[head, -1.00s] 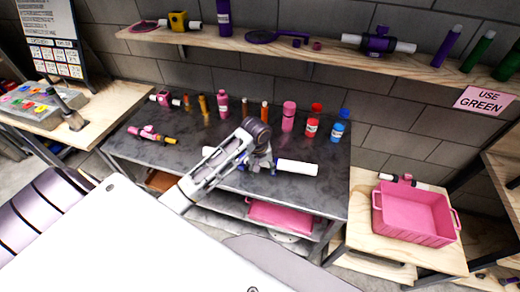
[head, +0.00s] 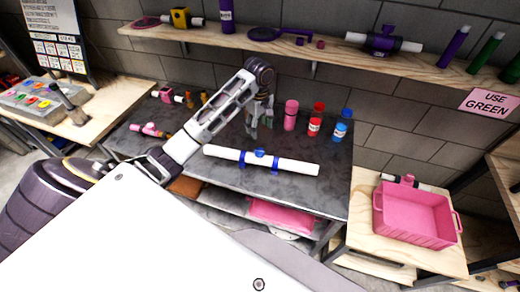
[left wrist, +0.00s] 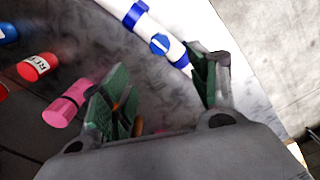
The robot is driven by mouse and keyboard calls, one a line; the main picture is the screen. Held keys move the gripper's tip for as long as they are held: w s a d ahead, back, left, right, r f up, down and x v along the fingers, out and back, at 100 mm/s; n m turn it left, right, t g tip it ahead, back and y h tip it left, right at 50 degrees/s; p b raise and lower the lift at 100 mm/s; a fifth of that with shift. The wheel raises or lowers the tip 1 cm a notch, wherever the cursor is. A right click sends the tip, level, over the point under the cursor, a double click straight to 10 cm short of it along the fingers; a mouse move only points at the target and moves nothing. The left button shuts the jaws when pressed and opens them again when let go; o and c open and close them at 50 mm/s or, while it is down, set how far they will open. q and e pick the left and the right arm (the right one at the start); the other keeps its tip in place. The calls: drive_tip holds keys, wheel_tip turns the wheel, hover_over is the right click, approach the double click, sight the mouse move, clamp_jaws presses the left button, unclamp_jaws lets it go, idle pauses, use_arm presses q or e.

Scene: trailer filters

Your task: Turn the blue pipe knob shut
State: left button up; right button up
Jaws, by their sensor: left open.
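A white pipe (head: 224,153) with blue fittings lies on the dark table. Its blue knob (head: 259,153) sits at the middle of the pipe. The knob also shows at the top of the left wrist view (left wrist: 160,44), with a white mark across its face. My left gripper (head: 258,128) is above the table, behind the knob in the head view and apart from it. Its green-padded fingers (left wrist: 160,95) are spread in the left wrist view, with nothing held between them. My right gripper is not in view.
Pink, red and blue bottles (head: 291,115) stand behind and right of the pipe. A pink fitting (head: 149,129) lies at the table's left. A pink bin (head: 417,213) sits on the wooden stand at right. A shelf (head: 270,42) runs above the table.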

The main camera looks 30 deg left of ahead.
use_arm(q)
drive_tip(key=shift+f, duration=0.3)
hover_over(259, 151)
drive_tip(key=shift+d+f, duration=0.15)
drive_tip(key=shift+f, duration=2.4)
drive_tip(key=shift+w+f, duration=0.15)
drive_tip(key=shift+w+f, duration=0.1)
drive_tip(key=shift+f, duration=0.25)
drive_tip(key=shift+f, duration=0.25)
drive_tip(key=shift+s+f, duration=0.25)
drive_tip(key=shift+f, duration=3.1)
